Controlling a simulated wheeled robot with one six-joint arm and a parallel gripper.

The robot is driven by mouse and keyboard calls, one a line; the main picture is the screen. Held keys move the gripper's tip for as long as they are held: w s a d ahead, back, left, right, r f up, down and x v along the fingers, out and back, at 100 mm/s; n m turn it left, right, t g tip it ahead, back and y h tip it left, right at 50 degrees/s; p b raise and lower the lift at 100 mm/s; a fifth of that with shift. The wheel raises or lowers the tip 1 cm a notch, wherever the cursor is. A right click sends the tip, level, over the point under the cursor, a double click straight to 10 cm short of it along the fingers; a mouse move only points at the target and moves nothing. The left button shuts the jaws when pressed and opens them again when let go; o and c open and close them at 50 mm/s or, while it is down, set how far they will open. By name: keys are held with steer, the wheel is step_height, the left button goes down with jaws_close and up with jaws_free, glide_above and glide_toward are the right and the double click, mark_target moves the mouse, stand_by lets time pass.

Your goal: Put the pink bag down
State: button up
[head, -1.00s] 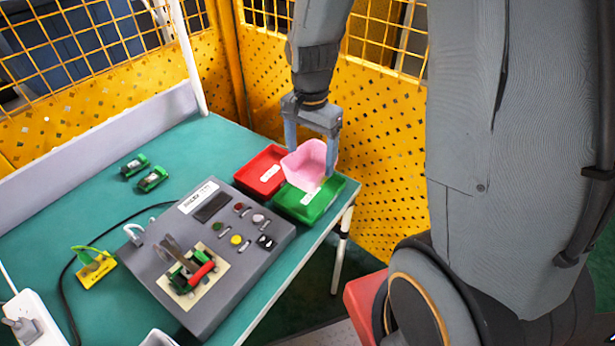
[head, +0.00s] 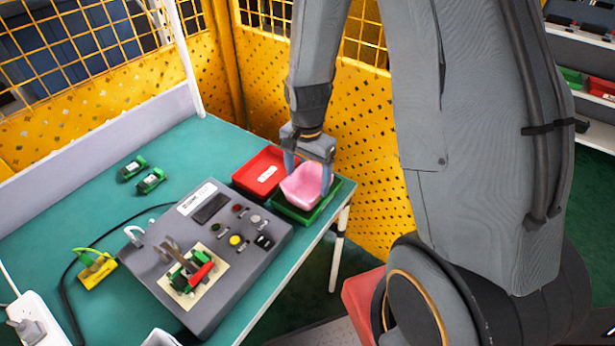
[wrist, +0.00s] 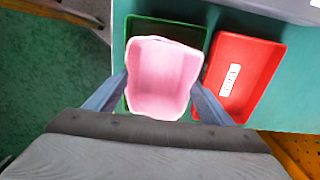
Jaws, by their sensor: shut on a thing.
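The pink bag (head: 304,187) is held between the fingers of my gripper (head: 306,165). It sits low over the green tray (head: 332,190), largely within its rim in the head view. In the wrist view the bag (wrist: 160,80) lies between my two fingers (wrist: 160,90) and covers much of the green tray (wrist: 165,30). I cannot tell whether the bag's underside touches the tray floor.
A red tray (head: 258,170) with a white label stands directly beside the green tray. Two small green parts (head: 140,175) lie on the teal table. Yellow perforated panels (head: 372,150) stand behind.

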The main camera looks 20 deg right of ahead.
mark_target(307, 194)
steer(key=shift+f, duration=0.15)
steer(key=o, duration=1.1)
step_height(307, 194, up, 12)
steer(key=b, duration=0.2)
steer(key=s+n+t, duration=0.1)
steer(key=s+n, duration=0.8)
steer(key=n, duration=0.1)
steer(key=shift+s+f+n, duration=0.2)
steer(key=shift+f+n, duration=0.2)
